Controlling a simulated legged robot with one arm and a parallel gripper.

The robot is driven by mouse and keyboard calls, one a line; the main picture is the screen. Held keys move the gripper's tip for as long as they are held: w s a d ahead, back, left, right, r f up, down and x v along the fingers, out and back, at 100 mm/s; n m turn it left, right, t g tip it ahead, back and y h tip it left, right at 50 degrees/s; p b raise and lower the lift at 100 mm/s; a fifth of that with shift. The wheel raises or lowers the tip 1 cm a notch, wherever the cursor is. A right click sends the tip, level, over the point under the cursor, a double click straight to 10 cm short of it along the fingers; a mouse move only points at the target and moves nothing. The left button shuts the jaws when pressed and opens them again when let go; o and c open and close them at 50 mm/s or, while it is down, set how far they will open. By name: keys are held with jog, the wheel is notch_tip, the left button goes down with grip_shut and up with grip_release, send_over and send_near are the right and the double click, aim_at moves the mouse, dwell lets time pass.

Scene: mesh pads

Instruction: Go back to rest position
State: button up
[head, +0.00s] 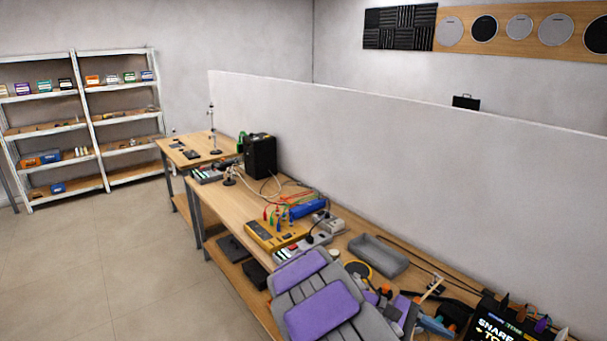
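A large grey form with purple panels (322,309) fills the lower middle of the head view, over the front edge of the long bench. It may be part of my arm or gripper, but I cannot tell for sure. No fingertips can be made out, so whether my gripper is open, shut or holding anything does not show. The form hides part of the bench behind it.
The long wooden bench (222,203) stands against a pale partition (400,150). It carries a yellow meter box (275,235), a black box (260,156) and a grey tray (378,256). Metal shelves (88,120) stand far left. The floor (110,265) at left is clear.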

jog(key=s+r+m+y, duration=0.2)
jog(key=s+m+y, duration=0.1)
jog(key=s, duration=0.4)
jog(key=s+a+f+m+t+y, duration=0.1)
jog(key=s+a+m+t+y, duration=0.1)
jog(key=s+a+y, duration=0.3)
jog(key=s+a+f+m+t+y, duration=0.1)
jog(key=s+a+y, duration=0.4)
jog(key=s, duration=0.8)
jog(key=shift+a+m+t+y+b, duration=0.35)
jog(key=shift+a+m+t, duration=0.55)
jog(key=shift+a+m, duration=0.15)
